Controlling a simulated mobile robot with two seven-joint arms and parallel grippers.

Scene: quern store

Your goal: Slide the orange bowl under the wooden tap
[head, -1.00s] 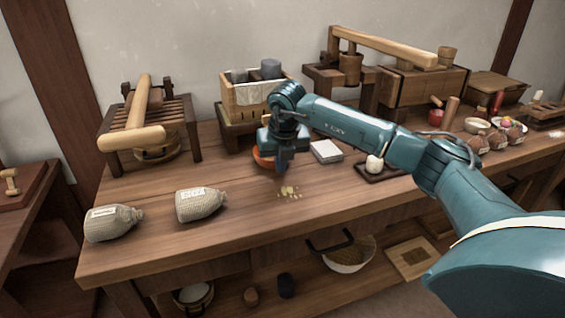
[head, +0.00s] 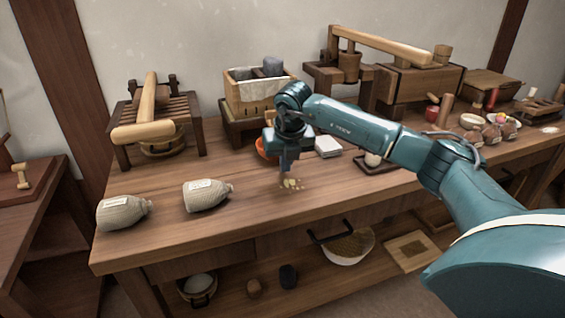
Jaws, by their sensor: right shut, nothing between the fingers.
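The orange bowl (head: 261,147) shows only as a sliver on the bench, in front of the dark stand under the wooden box. My right gripper hides most of it. My right gripper (head: 286,171) points down just to the right of and nearer than the bowl, fingers shut and empty, low over the bench. I cannot tell whether it touches the bowl. I cannot make out the wooden tap for certain; the box front behind my wrist is partly covered. My left gripper is not in view.
Pale crumbs (head: 291,184) lie just below my fingers. Two wrapped bottles (head: 122,212) lie at the bench's front left. A slatted rack (head: 190,108) stands at the back left. A white stack (head: 328,147) and a dark tray (head: 375,168) are to the right. The bench between bottles and rack is clear.

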